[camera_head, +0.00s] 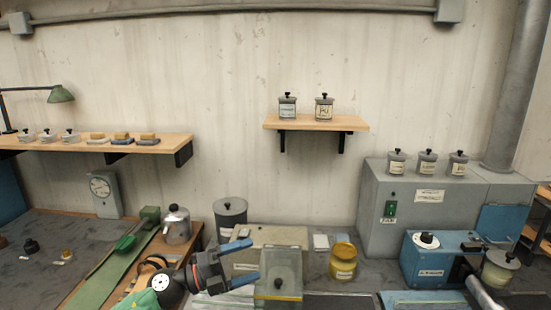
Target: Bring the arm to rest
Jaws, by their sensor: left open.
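My left arm comes in from the lower left, and its left gripper (254,259) is near the bottom centre of the head view. Its two blue fingers stand apart, one above the other, and point to the right. I see nothing held between them. The gripper is in front of a beige box-shaped machine (284,237), and I cannot tell whether it touches it. My right gripper does not show.
A yellow jar (343,262) stands right of the gripper, and a dark grey canister (230,213) and a metal pot (177,226) behind it. A blue machine (430,262) is at the right. A wall shelf (316,123) holds two jars.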

